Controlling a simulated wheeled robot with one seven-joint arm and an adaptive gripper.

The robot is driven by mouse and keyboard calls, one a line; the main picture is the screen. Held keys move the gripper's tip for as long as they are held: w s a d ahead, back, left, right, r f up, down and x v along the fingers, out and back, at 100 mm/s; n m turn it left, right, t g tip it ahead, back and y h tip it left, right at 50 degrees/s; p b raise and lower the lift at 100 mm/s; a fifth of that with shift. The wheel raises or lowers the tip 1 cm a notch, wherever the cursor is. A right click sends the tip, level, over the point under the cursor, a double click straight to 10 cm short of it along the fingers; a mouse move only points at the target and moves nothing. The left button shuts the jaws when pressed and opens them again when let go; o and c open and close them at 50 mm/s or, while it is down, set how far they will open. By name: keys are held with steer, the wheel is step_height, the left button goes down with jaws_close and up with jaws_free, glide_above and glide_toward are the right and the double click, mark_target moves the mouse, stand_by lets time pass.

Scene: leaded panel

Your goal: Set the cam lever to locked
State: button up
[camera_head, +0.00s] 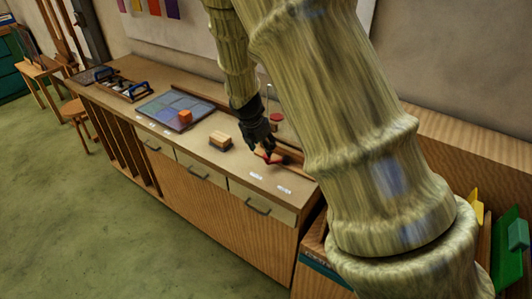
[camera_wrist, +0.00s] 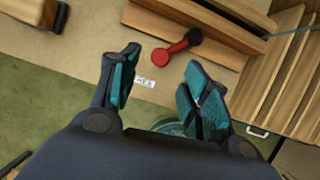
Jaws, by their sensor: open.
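The cam lever (camera_wrist: 178,47) is a small red bar with a bright red round end and a darker round end. In the wrist view it lies slanted at the edge of a wooden strip, beyond my fingertips. In the head view the red lever (camera_head: 270,158) shows just below my gripper (camera_head: 264,147), partly hidden by it. My gripper (camera_wrist: 163,65) is open and empty, its two fingers spread either side of a small white label (camera_wrist: 145,82). The label's text is too small to read. The fingers appear apart from the lever.
A wooden block (camera_head: 220,140) stands left of my gripper on the bench. Farther left lies a leaded glass panel (camera_head: 168,110) with an orange cube (camera_head: 185,117) on it. Wooden strips (camera_wrist: 225,30) run behind the lever. The bench front is mostly clear.

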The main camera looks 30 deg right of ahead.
steer(key=shift+p+x, duration=0.8)
steer(key=shift+x, duration=2.55)
steer(key=shift+s, duration=0.15)
jaws_close()
